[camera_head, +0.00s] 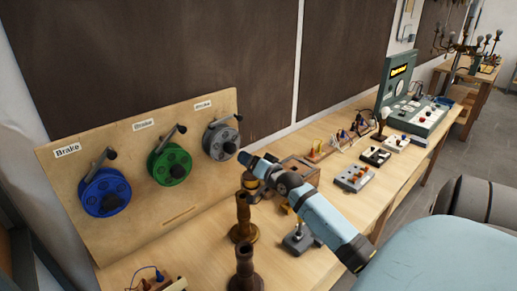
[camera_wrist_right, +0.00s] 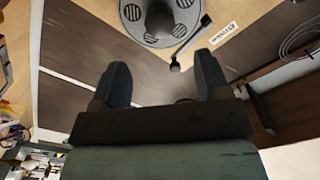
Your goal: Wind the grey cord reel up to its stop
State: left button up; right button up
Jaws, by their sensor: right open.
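The grey reel (camera_head: 219,141) is mounted at the right end of an upright wooden board (camera_head: 120,215). It has a dark crank knob (camera_head: 230,147) on its face and a brake lever with a black ball (camera_head: 238,118) at its upper right. My right gripper (camera_head: 246,159) is just right of and below the reel's knob, apparently in front of the board. In the right wrist view its two fingers (camera_wrist_right: 160,65) are spread with nothing between them. There the reel (camera_wrist_right: 132,12), the knob (camera_wrist_right: 159,18) and the lever ball (camera_wrist_right: 175,67) show beyond the fingertips. My left gripper is out of view.
A blue reel (camera_head: 105,195) and a green reel (camera_head: 173,160) stand left of the grey one, each with a brake lever. Brown turned posts (camera_head: 243,220) and a wooden box (camera_head: 300,168) stand close to my right arm on the bench.

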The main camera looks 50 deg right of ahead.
jog(key=s, duration=0.3)
jog(key=shift+s+a, duration=0.2)
jog(key=shift+s, duration=0.15)
dwell(0.3)
